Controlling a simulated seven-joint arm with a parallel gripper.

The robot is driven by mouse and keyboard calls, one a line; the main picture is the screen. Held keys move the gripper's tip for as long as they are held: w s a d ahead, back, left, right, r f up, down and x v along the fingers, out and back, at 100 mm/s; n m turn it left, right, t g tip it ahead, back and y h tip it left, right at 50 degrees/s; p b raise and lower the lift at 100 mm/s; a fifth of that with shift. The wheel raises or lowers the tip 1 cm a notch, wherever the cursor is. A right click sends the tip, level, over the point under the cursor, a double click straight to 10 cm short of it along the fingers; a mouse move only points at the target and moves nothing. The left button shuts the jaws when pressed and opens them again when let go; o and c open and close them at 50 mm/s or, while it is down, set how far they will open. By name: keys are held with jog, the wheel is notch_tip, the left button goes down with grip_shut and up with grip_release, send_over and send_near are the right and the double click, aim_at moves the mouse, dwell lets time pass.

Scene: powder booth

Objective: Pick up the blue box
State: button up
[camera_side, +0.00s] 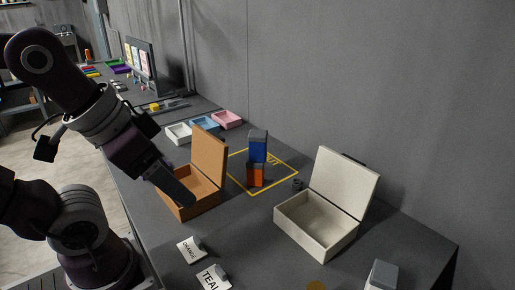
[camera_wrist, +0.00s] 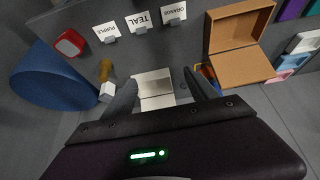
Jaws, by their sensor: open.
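The blue box (camera_side: 257,146) stands upright on top of an orange box (camera_side: 255,175) in the side view. The stack is inside a yellow outlined square on the dark table. My gripper (camera_side: 185,198) is left of the stack in the side view, and its finger shows in front of the open tan box. In the wrist view my gripper (camera_wrist: 159,77) has its two fingers spread with nothing held between them. A small patch of orange and blue shows beside the right finger there; I cannot tell which faces these are.
An open tan box (camera_side: 211,187) is left of the stack and an open cream box (camera_side: 309,227) is right of it. White, blue and pink trays (camera_side: 227,119) lie behind. Label cards (camera_side: 191,250) stand in front. A grey wall (camera_side: 340,80) runs along the back.

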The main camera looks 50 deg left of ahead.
aim_at(255, 146)
jog(key=shift+o, duration=0.4)
